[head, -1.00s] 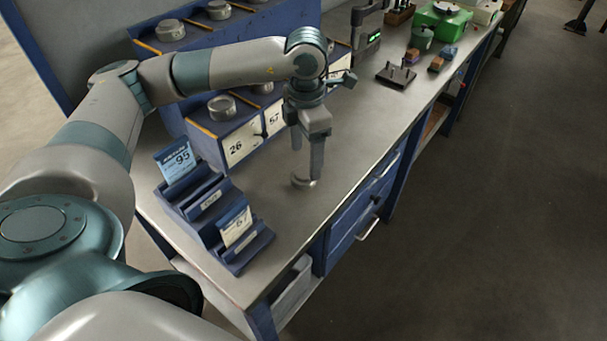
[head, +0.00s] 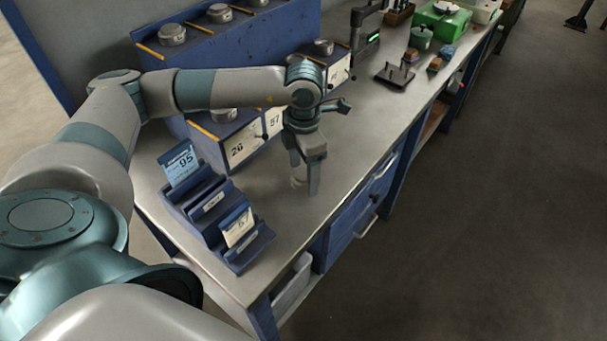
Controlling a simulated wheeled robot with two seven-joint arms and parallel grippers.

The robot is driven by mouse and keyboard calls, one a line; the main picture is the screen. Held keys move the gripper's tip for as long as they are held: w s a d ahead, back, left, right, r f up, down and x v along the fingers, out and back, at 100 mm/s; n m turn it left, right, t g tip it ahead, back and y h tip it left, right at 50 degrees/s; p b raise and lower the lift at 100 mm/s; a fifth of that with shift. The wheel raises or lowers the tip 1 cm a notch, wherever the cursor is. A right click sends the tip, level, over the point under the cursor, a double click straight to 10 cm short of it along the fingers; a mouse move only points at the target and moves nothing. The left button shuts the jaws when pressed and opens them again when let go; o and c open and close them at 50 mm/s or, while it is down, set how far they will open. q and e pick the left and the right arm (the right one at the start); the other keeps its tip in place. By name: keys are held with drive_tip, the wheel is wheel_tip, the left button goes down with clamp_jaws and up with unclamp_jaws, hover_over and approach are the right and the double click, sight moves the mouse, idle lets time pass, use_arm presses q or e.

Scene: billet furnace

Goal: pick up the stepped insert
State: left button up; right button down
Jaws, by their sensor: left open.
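My left gripper (head: 304,180) points down at the bench top with its two fingers apart. My right gripper is not in view.
Behind the gripper is a blue stepped rack (head: 205,48) with several metal pieces and number cards. A blue card holder (head: 207,206) stands to the left. A dark pegged stand (head: 394,75) is farther back. The bench (head: 335,150) right of the gripper is clear.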

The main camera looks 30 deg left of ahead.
sight(304, 173)
use_arm(q)
drive_tip(key=shift+f, duration=0.25)
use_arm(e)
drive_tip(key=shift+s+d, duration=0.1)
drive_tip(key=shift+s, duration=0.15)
use_arm(q)
drive_tip(key=shift+c, duration=0.7)
drive_tip(key=c, duration=1.5)
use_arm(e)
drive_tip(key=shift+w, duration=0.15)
use_arm(q)
drive_tip(key=shift+w+r, duration=0.1)
drive_tip(key=shift+r, duration=0.15)
drive_tip(key=shift+c, duration=0.2)
